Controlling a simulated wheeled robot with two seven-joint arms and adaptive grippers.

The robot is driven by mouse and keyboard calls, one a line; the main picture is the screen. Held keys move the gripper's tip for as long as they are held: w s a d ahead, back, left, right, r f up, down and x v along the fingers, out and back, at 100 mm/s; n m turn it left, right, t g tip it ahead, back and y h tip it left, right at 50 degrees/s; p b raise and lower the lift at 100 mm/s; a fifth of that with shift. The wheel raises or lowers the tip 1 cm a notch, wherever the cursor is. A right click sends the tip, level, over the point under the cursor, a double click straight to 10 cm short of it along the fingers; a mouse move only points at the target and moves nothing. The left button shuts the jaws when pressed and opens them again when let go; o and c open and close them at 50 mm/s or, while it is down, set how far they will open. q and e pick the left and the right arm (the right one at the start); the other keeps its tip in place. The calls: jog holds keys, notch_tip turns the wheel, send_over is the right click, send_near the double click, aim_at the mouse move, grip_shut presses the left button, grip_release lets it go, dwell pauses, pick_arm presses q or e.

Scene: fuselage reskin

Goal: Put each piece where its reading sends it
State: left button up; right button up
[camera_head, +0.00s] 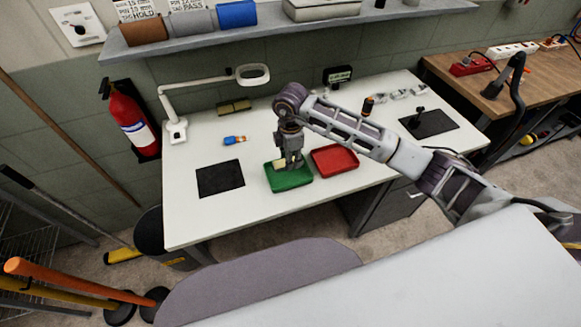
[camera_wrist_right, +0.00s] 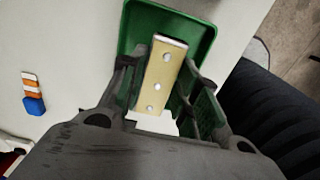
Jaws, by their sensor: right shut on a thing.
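My right gripper (camera_head: 292,163) is over the green tray (camera_head: 290,181) on the white table. In the head view only a pale bit of the piece (camera_head: 279,164) shows beside the fingers. The red tray (camera_head: 334,160) is just right of the green one and looks empty. A small dark display (camera_head: 338,76) stands at the back. My left gripper is not in view.
A black mat (camera_head: 220,179) lies left, another dark mat with a small stand (camera_head: 428,123) right. A blue and orange item (camera_head: 235,140) lies behind the green tray. A magnifier lamp (camera_head: 252,75) stands at the back left. The table's front left is clear.

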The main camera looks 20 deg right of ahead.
aim_at(290, 173)
jog(key=shift+f, duration=2.45)
jog(key=shift+f, duration=0.15)
jog(key=o, duration=1)
jog(key=shift+r, duration=6.15)
